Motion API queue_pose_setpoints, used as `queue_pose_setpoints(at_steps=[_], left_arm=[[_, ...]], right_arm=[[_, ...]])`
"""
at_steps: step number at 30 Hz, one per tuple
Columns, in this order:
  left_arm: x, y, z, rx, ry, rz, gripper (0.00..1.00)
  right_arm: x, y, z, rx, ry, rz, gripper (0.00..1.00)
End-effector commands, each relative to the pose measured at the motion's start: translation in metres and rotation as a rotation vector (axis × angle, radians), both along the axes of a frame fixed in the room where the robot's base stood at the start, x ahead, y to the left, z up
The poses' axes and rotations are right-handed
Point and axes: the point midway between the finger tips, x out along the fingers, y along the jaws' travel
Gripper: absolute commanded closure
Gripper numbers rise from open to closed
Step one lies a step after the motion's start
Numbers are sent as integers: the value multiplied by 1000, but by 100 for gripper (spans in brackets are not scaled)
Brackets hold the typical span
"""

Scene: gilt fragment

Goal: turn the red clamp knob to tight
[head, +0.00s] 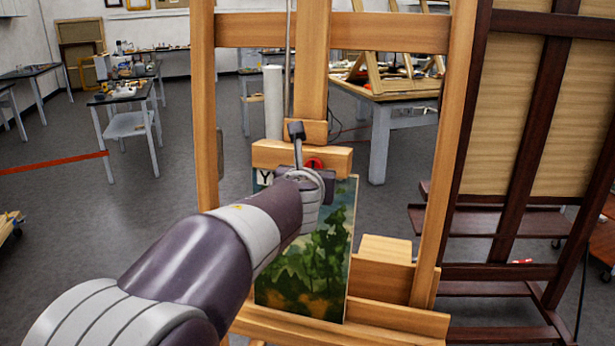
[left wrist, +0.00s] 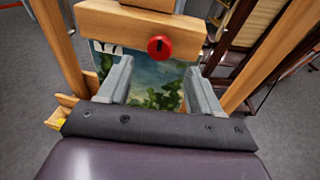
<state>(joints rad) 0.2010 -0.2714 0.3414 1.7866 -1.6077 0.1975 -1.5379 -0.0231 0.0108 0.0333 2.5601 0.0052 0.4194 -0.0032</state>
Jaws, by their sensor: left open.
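The red clamp knob (left wrist: 160,47) is on the front of the wooden clamp bar (left wrist: 112,22), above the top edge of a painting (left wrist: 150,68). A dark mark on the knob stands close to upright. In the head view the knob (head: 313,164) is partly hidden behind my left gripper (head: 308,165). In the left wrist view my left gripper (left wrist: 160,85) is open and empty. Its two fingers point toward the painting, apart on either side, with the knob beyond and above the gap. My right gripper is in neither view.
The wooden easel (head: 205,110) frames the painting, with a ledge below it. A dark red easel (head: 482,130) stands close on the right. Work tables (head: 125,92) stand behind on the left. The grey floor on the left is mostly open.

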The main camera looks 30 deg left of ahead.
Motion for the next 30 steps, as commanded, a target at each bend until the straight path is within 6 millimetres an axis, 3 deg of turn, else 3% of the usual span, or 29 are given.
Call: queue_pose_setpoints(at_steps=[3, 9, 26, 29, 30], left_arm=[[-27, -12, 10, 0, -1, -2, 36], [-50, -22, 16, 1, 0, -1, 36], [-53, -23, 16, -8, -3, 2, 36], [-55, -21, 14, -166, -63, 61, 36], [-58, -20, 5, -343, -110, 131, 36]], right_arm=[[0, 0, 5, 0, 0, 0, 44], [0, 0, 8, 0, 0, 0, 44], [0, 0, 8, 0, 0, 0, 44], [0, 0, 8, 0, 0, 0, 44], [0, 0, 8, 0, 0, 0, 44]])
